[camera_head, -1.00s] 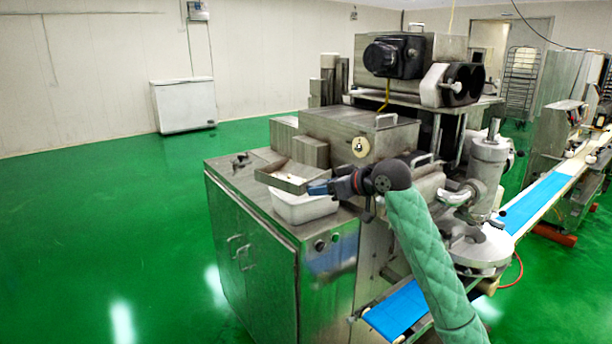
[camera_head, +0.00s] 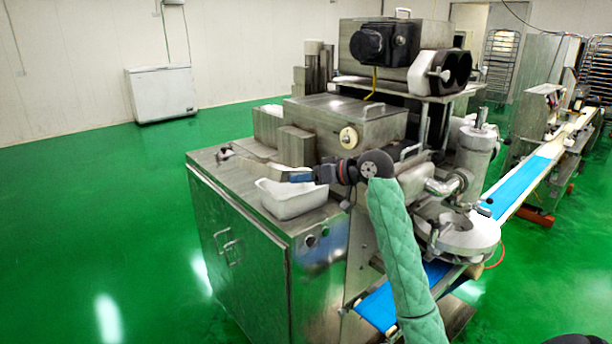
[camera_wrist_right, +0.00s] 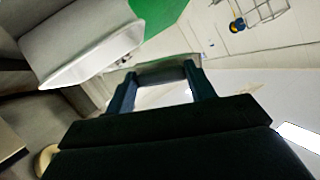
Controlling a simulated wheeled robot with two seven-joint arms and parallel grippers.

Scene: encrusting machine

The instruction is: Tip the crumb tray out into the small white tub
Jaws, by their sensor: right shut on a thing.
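My right gripper (camera_head: 298,176) is shut on the crumb tray (camera_head: 262,155), a shallow metal tray above the machine cabinet's top. The tray is steeply tilted, seen nearly edge-on, at the back left of the small white tub (camera_head: 290,204). The tub stands upright on the cabinet top, just below the gripper. Its inside and any crumbs cannot be made out. In the right wrist view the gripper's dark fingers (camera_wrist_right: 162,80) show, and the white tub (camera_wrist_right: 95,58) is at upper left. My left gripper is not in view.
The steel encrusting machine (camera_head: 345,120) rises behind and right of the tub. A blue conveyor belt (camera_head: 520,190) runs to the right. A white chest (camera_head: 162,92) stands by the far wall. The green floor at left is clear.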

